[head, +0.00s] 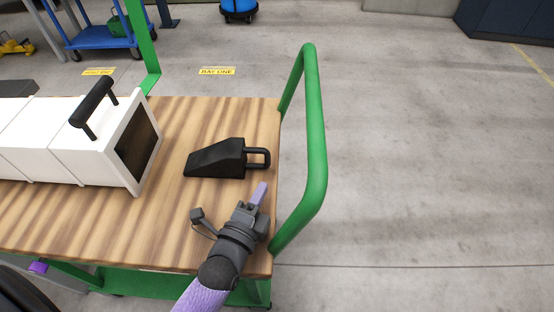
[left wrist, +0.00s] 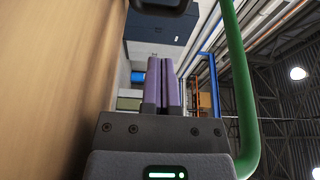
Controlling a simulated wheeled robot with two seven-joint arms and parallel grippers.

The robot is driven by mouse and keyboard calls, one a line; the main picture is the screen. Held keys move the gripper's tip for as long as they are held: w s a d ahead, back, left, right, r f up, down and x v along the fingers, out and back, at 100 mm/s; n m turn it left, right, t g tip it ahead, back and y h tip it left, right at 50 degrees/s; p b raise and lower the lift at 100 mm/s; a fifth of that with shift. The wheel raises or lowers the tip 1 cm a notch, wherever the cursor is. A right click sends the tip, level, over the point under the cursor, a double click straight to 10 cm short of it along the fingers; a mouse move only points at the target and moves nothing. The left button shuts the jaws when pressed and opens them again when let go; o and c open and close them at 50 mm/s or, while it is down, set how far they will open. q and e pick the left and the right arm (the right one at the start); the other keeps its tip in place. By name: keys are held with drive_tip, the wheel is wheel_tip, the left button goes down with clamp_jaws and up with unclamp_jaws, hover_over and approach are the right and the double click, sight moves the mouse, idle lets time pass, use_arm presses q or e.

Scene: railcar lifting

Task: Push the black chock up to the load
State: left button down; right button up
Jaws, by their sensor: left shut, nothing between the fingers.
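The black chock (head: 214,159) lies on the wooden deck of a cart, its sloped end facing left and its loop handle (head: 262,158) at its right end. The load, a white box (head: 100,145) with a black handle on top and a dark end panel, rests on the deck to the left, with bare wood between it and the chock. My left gripper (head: 259,193) is shut and empty, just below the chock's handle in the head view. In the left wrist view its purple fingers (left wrist: 170,82) are together. A dark part (left wrist: 160,5) shows at the top edge there. My right gripper is out of view.
A green rail (head: 316,140) stands at the deck's right end, close to my left gripper. Another green post (head: 142,45) rises at the far side. The wooden deck (head: 130,225) is clear in front of the load. Open concrete floor lies to the right.

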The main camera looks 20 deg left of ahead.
sight(233, 168)
use_arm(q)
drive_tip(key=w+b, duration=0.1)
drive_tip(key=w, duration=0.2)
drive_tip(key=w+b, duration=0.1)
drive_tip(key=w, duration=0.2)
drive_tip(key=shift+w+d+f, duration=0.15)
drive_tip(key=shift+w+f, duration=0.05)
drive_tip(key=shift+w+r, duration=0.1)
drive_tip(key=shift+w, duration=0.55)
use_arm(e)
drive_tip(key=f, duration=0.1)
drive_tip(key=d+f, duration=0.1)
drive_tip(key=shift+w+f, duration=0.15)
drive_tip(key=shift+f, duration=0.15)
use_arm(q)
drive_tip(key=a, duration=0.2)
drive_tip(key=s+a+p, duration=0.1)
drive_tip(key=a, duration=0.2)
drive_tip(key=s+a+p, duration=0.1)
drive_tip(key=a, duration=0.1)
drive_tip(key=shift+s+a+r, duration=0.1)
drive_tip(key=shift+a, duration=0.05)
drive_tip(key=shift+s+a, duration=0.1)
drive_tip(key=shift+a, duration=0.2)
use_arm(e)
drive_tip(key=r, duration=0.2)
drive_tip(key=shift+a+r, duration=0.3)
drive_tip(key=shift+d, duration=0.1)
